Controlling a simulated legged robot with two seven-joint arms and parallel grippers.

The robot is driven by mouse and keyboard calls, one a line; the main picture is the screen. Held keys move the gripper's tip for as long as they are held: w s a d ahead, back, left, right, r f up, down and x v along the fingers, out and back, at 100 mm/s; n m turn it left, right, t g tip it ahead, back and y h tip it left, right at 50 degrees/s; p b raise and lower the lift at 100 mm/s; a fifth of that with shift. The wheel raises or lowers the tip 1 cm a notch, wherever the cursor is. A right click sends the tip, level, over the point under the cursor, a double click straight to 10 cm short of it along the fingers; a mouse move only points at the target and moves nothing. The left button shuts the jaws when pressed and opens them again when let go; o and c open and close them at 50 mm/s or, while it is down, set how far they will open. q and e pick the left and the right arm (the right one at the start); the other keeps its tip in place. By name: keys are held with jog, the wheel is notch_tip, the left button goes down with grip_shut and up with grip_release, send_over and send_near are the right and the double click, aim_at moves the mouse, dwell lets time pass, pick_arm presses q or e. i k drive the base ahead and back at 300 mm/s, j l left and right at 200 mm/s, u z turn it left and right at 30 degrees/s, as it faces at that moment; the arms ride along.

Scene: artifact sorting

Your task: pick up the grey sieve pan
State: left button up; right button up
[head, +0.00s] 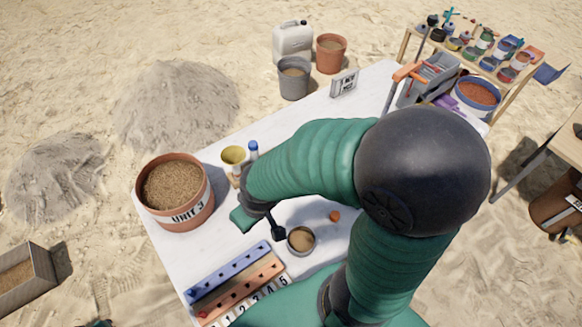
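The grey sieve pan (301,240) is a small round pan with brown sandy material in it. It sits on the white table (325,213) near the front, right of the slotted racks. A dark piece that looks like its handle points up and left from the rim. My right gripper (268,217) is at the end of the green arm that bends over the table. It is just up and left of the pan, close to the dark piece. Its fingers are small and partly hidden, so contact and opening are unclear. My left gripper is not in view.
A terracotta pot (177,205) marked "UNIT 3" stands at the left. A yellow cup (234,156) and a blue-capped bottle (253,149) stand behind the gripper. Blue (229,281) and orange (240,289) racks lie left of the pan. A small orange item (335,216) lies behind it.

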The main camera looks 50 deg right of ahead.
aim_at(301, 239)
jog(key=k+l+z, duration=0.25)
jog(key=z, duration=0.15)
jog(key=k+l+z, duration=0.2)
jog(key=l+z, duration=0.2)
